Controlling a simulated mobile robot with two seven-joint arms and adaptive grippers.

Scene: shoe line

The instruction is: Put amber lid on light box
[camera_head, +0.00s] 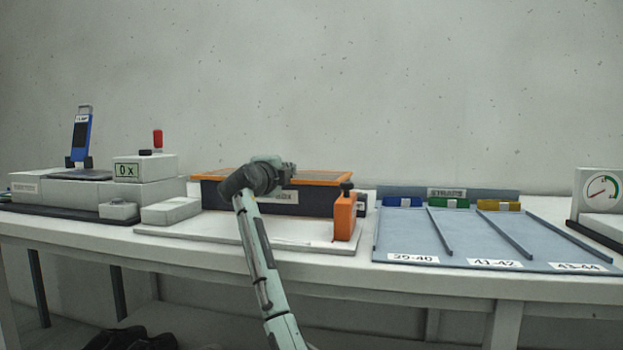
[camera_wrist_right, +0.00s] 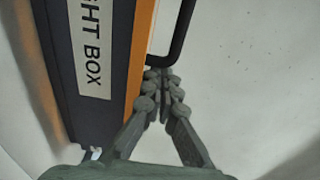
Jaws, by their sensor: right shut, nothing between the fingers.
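The light box (camera_head: 318,205) is a dark box with a white label, standing on a white board in the middle of the bench. The amber lid (camera_head: 325,178), with an orange rim, lies flat along the top of the box. In the right wrist view the dark box side (camera_wrist_right: 65,50) and the lid's orange edge (camera_wrist_right: 139,50) run side by side. A black handle (camera_wrist_right: 181,40) stands out from the orange edge. My right gripper (camera_wrist_right: 160,73) is shut and empty, its fingertips close to the handle's lower end. My wrist hides part of the box and lid in the head view. My left gripper is out of view.
An orange bottle-like item (camera_head: 345,218) stands at the box's right front. A blue-grey sorting tray (camera_head: 400,238) with labelled lanes lies to the right. A grey machine (camera_head: 85,190) with a blue upright device and a small white block (camera_head: 170,211) are to the left.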

